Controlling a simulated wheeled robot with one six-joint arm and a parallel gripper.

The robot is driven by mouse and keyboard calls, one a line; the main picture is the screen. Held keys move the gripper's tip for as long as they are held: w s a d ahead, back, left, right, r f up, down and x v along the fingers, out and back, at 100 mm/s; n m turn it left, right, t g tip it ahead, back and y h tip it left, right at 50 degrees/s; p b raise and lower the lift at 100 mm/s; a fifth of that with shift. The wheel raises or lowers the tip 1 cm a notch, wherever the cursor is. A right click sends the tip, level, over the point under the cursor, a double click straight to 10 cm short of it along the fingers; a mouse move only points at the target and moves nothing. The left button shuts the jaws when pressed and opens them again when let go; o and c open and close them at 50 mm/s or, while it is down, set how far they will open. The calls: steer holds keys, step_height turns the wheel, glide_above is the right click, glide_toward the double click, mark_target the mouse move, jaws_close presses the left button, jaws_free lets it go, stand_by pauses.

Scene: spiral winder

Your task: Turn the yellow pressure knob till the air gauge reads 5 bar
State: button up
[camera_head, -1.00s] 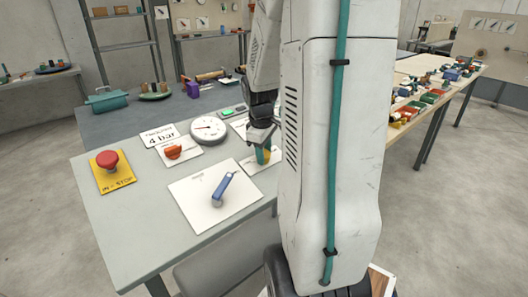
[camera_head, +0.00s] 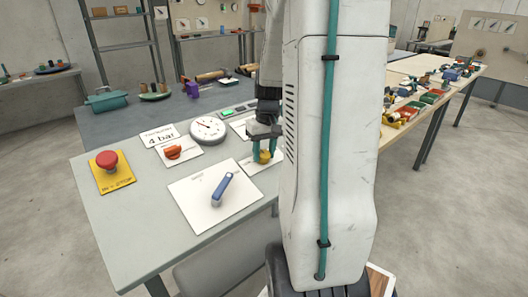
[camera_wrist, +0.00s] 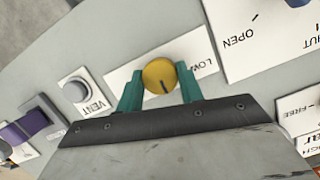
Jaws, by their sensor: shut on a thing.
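The yellow pressure knob (camera_head: 265,157) sits on a white plate at the right of the grey table. In the wrist view the knob (camera_wrist: 159,76) is round with a dark pointer line, and "LOW" is printed beside it. My gripper (camera_head: 265,153) is shut on the knob, one teal finger on each side; it also shows in the wrist view (camera_wrist: 158,73). The round white air gauge (camera_head: 208,129) stands left of the gripper. Its dark needle points to the upper left; the numbers are too small to read.
An orange knob (camera_head: 173,152) is left of the gauge. A blue lever (camera_head: 222,189) on a white plate is in front. A red stop button (camera_head: 107,160) is at the far left. A grey VENT button (camera_wrist: 75,90) lies near the gripper in the wrist view.

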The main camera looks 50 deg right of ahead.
steer(key=m+t+y, duration=0.1)
steer(key=m, duration=0.4)
steer(key=shift+d, duration=0.1)
steer(key=shift+s+m+t+y, duration=0.1)
steer(key=shift+m+t+y, duration=0.4)
steer(key=shift+m, duration=1.9)
steer(key=o, duration=1)
steer(key=v, duration=0.7)
steer(key=shift+s+r, duration=0.15)
steer(key=shift+r, duration=0.25)
